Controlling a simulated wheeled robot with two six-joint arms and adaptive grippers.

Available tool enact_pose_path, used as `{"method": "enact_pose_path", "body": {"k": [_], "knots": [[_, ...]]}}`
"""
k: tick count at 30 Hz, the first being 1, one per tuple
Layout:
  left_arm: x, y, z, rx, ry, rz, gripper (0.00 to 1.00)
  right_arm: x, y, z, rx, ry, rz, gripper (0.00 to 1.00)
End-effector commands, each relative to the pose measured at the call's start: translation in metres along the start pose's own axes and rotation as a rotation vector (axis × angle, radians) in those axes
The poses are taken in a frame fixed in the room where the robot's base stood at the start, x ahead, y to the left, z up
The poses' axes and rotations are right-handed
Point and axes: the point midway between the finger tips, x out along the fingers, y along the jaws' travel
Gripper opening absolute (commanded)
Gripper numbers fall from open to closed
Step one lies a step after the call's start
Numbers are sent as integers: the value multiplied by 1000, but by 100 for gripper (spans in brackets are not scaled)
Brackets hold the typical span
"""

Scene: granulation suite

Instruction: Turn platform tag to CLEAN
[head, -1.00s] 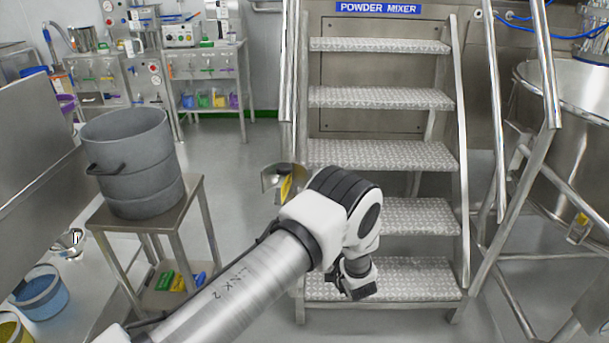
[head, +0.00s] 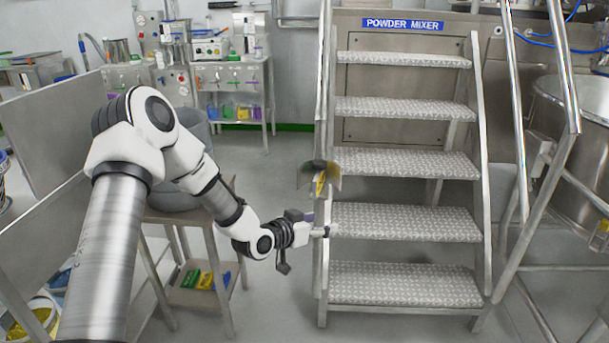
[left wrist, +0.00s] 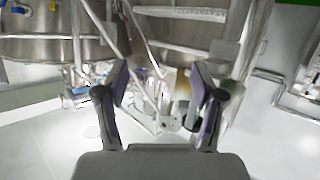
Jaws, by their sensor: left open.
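The platform tag appears to be the small yellow piece (head: 320,184) between grey-olive plates on the left side rail of the steps. Its lettering is too small to read. My left gripper (head: 322,231) is a little below the tag in the head view, beside the left rail and apart from the tag. In the left wrist view its two fingers (left wrist: 160,92) are spread with nothing held between them. A blurred tan patch (left wrist: 183,84) shows beyond the right finger; I cannot tell if it is the tag. My right gripper is not in view.
The metal steps (head: 405,222) rise under a blue POWDER MIXER sign (head: 402,24). A grey drum (head: 190,127) on a steel stand (head: 228,190) is partly behind my left arm. A steel vessel (head: 570,130) stands at right. Floor between stand and steps is clear.

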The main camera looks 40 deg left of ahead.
Motion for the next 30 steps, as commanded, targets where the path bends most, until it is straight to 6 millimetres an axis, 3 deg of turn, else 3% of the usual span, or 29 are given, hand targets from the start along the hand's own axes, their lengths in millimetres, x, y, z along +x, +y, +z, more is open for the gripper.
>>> {"method": "enact_pose_path", "body": {"k": [1,3,7,11,21,30], "knots": [[-4,-16,-28,13,89,3,68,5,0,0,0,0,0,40],[-10,-36,-63,43,193,-7,68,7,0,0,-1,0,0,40],[-20,-60,-101,83,311,-27,68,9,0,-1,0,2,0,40],[-15,-65,-109,97,330,-30,68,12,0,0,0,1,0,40],[43,-65,-127,97,326,-30,68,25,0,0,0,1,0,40],[52,-65,-132,91,328,-30,68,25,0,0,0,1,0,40]]}}
